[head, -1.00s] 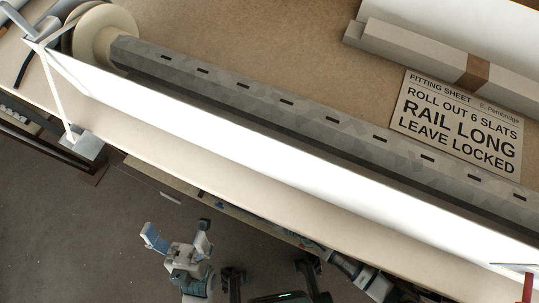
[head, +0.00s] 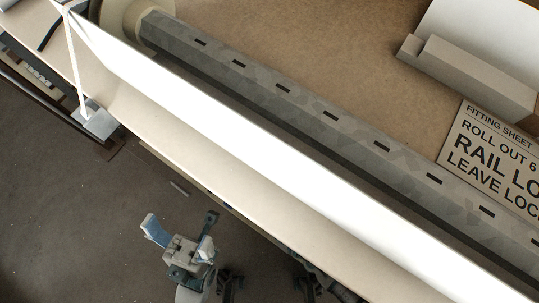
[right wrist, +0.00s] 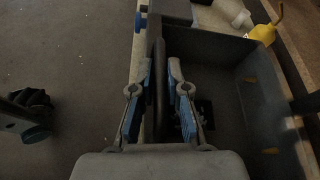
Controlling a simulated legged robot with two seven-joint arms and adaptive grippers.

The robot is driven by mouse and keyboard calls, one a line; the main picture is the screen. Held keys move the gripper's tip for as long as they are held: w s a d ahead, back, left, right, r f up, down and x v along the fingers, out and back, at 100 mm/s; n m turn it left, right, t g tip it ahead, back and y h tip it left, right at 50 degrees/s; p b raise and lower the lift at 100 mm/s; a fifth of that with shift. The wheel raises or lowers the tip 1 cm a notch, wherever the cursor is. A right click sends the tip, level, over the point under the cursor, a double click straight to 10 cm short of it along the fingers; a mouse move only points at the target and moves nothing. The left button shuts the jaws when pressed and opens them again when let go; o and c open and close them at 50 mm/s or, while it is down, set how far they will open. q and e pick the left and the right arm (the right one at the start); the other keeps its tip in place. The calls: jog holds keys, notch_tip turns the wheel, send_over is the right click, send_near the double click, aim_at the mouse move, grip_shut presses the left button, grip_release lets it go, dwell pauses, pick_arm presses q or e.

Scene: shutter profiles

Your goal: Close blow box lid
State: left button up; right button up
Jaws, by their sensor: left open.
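A long white panel (head: 265,165) runs diagonally across the head view, along the near side of a grey faceted shaft (head: 345,130) with dark slots. I cannot tell for sure that this panel is the lid. My left gripper (head: 180,225) is at the bottom of the head view, over the floor, its two fingers spread and empty, apart from the panel. In the right wrist view my right gripper (right wrist: 160,72) has its blue-padded fingers apart on either side of a dark upright edge of a grey bin (right wrist: 222,45). Contact with that edge is unclear.
The shaft ends in a cream disc (head: 124,18) at upper left. A printed fitting sheet (head: 490,165) and a pale boxy profile (head: 470,80) lie on the brown bench (head: 330,50) at right. Beside the bin is a yellow object (right wrist: 263,33). Floor is clear at lower left.

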jog(key=o, duration=0.3)
jog(key=shift+f, duration=0.25)
jog(key=shift+r, duration=0.1)
jog(key=v, duration=1.2)
